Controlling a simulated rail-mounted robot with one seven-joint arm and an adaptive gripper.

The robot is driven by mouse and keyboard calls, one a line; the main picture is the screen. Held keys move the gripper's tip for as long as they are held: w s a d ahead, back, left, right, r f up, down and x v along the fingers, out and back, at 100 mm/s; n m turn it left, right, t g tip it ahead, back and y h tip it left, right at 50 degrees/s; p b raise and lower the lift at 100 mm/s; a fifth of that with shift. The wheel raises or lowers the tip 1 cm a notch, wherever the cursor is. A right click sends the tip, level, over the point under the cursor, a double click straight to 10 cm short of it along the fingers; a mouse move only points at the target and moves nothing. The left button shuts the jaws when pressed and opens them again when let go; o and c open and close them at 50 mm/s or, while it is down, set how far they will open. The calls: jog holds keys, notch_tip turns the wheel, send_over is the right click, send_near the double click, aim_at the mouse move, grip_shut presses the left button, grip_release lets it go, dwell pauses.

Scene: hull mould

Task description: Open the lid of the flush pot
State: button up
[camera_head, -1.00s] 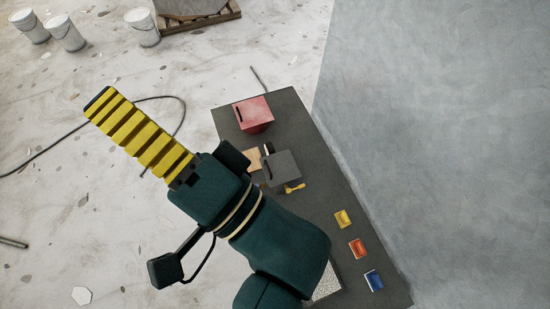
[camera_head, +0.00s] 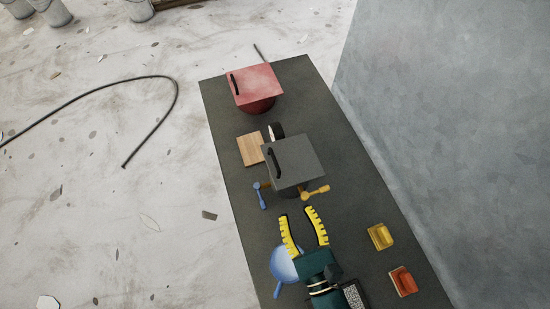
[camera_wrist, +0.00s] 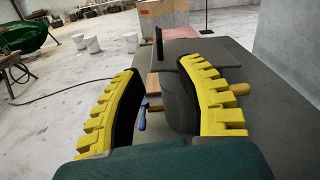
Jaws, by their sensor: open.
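Two pots with flat square lids stand on the dark bench top: a red pot (camera_head: 255,88) at the far end and a grey pot (camera_head: 293,163) nearer. Each lid is on its pot and has a black bar handle along its left side. I cannot tell which pot is the flush pot. My gripper (camera_head: 296,213) is open and empty, its yellow fingers pointing at the near side of the grey pot, apart from it. In the wrist view the grey pot (camera_wrist: 180,100) shows between the fingers, partly hidden by the right finger, with an upright dark handle (camera_wrist: 159,50) above.
Blue (camera_head: 262,194) and yellow (camera_head: 315,192) handled tools lie by the grey pot. A wooden board (camera_head: 250,149) lies to its left. A round blue pan-like thing (camera_head: 285,258) sits beside my gripper. Yellow (camera_head: 380,237) and orange (camera_head: 402,281) blocks stand right, before a grey wall (camera_head: 460,130).

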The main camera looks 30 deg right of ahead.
aim_at(270, 150)
jog(key=w+p, duration=0.1)
jog(key=w, duration=0.4)
jog(key=w+d+p, duration=0.1)
jog(key=w+p, duration=0.1)
jog(key=w, duration=0.2)
jog(key=w+d+p, duration=0.1)
jog(key=w+p, duration=0.1)
jog(key=w, duration=0.3)
jog(key=shift+w+r, duration=0.1)
jog(key=shift+w, duration=0.2)
grip_shut()
